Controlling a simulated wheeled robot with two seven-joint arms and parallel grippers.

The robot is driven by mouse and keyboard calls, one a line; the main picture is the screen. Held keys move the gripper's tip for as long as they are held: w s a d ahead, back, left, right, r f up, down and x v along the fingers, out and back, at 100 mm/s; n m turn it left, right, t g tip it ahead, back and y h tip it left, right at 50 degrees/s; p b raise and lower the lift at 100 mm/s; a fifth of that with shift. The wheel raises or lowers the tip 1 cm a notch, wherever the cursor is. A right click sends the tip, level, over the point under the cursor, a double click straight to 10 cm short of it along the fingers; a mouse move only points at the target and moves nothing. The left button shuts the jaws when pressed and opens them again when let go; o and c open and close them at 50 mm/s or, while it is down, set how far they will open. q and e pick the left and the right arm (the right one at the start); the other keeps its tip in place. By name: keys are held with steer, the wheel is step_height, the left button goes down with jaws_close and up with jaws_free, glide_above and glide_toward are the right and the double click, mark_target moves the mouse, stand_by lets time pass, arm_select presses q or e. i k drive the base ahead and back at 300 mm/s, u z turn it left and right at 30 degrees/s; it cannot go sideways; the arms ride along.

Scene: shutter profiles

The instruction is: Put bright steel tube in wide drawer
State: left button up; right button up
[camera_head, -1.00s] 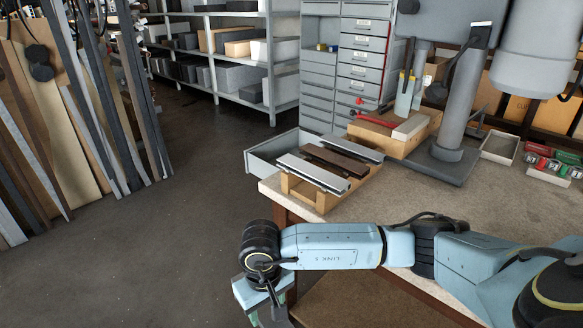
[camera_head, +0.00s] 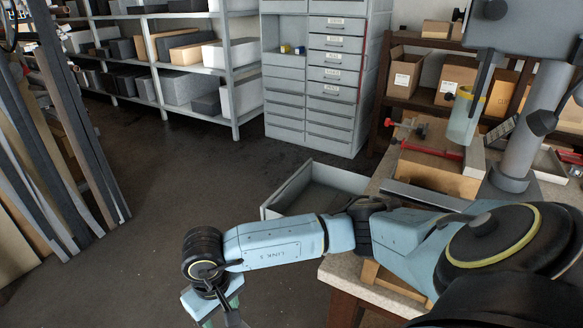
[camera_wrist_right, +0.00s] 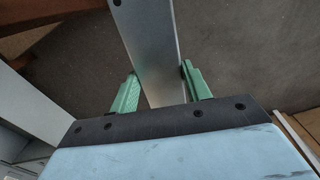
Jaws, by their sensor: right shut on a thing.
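My right gripper (camera_wrist_right: 160,70) is shut on a bright grey metal length, which looks like the bright steel tube (camera_wrist_right: 148,42); its green fingers press on both sides. The tube runs away from the gripper and out of the top of the wrist view. In the head view my right arm crosses in from the right, and its gripper is cut off at the bottom edge. The wide drawer (camera_head: 283,193) looks like the open grey one beyond that arm, left of the bench. Its inside is partly visible and its near part is hidden by my arm. My left gripper is not in view.
The bench (camera_head: 350,277) is at the right, with a wooden block (camera_head: 437,175) and a drill stand on it. A drawer cabinet (camera_head: 325,85) and shelves (camera_head: 190,60) stand behind. Long profiles (camera_head: 70,150) lean at the left. The floor between is free.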

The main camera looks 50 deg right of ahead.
mark_target(308, 208)
steer(key=i, duration=3.45)
steer(key=z, duration=3.9)
